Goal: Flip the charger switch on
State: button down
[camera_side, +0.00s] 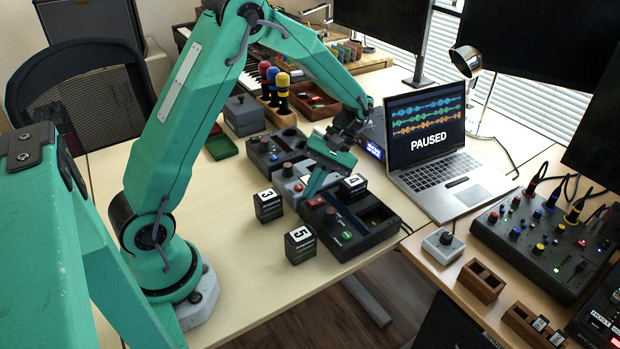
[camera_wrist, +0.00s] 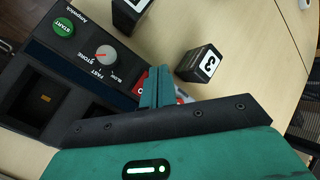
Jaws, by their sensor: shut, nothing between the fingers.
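The charger, a dark box (camera_side: 358,238), stands on the table with a grey knob, a green START button and open wells. In the wrist view the charger (camera_wrist: 72,72) fills the upper left. Its red switch (camera_side: 316,201) is at the end by my gripper. In the wrist view the red switch (camera_wrist: 139,84) is partly hidden behind the fingers, so its position cannot be read. My gripper (camera_side: 309,194) is shut and empty, pointing down with its tips close beside the switch. I cannot tell whether they touch. The fingers also show in the wrist view (camera_wrist: 158,82).
Black-and-white numbered blocks, 3 (camera_side: 268,206), 5 (camera_side: 300,245) and 4 (camera_side: 353,187), stand around the charger. Similar grey (camera_side: 290,186) and dark (camera_side: 264,158) boxes are behind. A laptop (camera_side: 440,150) reading PAUSED is to the right. The table left of the blocks is clear.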

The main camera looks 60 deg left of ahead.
jog(key=shift+f, duration=0.75)
dwell(0.9)
jog(key=shift+r, duration=0.1)
jog(key=shift+r, duration=0.65)
jog(key=shift+r, duration=0.1)
jog(key=shift+r, duration=2.9)
